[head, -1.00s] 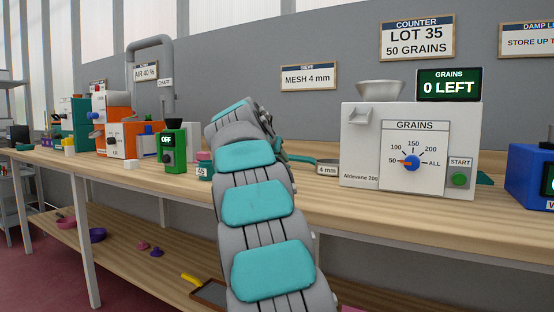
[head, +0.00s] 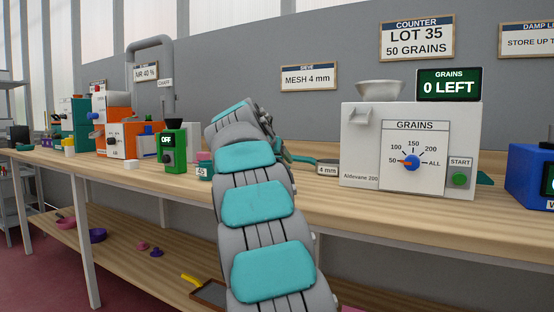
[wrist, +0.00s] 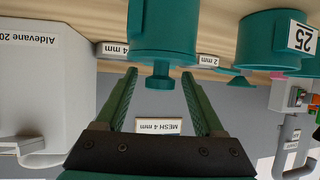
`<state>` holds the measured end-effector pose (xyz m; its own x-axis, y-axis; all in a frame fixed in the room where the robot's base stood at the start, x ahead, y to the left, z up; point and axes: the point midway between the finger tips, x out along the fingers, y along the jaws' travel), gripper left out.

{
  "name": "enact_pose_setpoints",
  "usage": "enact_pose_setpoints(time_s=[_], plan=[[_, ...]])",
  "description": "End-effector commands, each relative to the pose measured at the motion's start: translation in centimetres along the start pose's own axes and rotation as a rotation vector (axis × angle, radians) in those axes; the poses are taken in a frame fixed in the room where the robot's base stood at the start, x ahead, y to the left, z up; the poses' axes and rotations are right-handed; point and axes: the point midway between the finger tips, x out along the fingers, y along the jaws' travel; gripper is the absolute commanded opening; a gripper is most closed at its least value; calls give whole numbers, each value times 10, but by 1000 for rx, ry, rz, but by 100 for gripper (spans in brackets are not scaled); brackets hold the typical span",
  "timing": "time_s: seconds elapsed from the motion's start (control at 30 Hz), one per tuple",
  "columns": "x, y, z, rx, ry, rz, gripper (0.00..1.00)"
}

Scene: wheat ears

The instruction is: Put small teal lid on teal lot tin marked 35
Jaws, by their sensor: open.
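In the wrist view, which is upside down, a teal cylindrical tin (wrist: 165,28) stands in front of my gripper (wrist: 160,74). A small teal lid with a knob (wrist: 160,76) appears to sit on its top. My gripper is open, with one green finger on each side of the knob and a gap to each. No number shows on this side of the tin, so I cannot tell whether it is 35. In the head view my arm hides this tin and lid. A second teal tin (wrist: 262,40) carries a tag that seems to read 25 or 52 inverted.
The white grain counter (head: 410,150) stands right of my arm and reads 0 LEFT. The front bench strip is clear.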

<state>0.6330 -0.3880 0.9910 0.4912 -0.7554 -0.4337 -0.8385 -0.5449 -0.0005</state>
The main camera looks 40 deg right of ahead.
Motion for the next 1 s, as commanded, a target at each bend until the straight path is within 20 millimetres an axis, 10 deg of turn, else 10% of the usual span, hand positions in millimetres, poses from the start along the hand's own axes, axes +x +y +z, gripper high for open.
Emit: enact_pose_setpoints(time_s=[0.7,1.0], plan=[[-110,0,-3,1,1,0,70],[-121,0,-2,0,-1,2,70]])
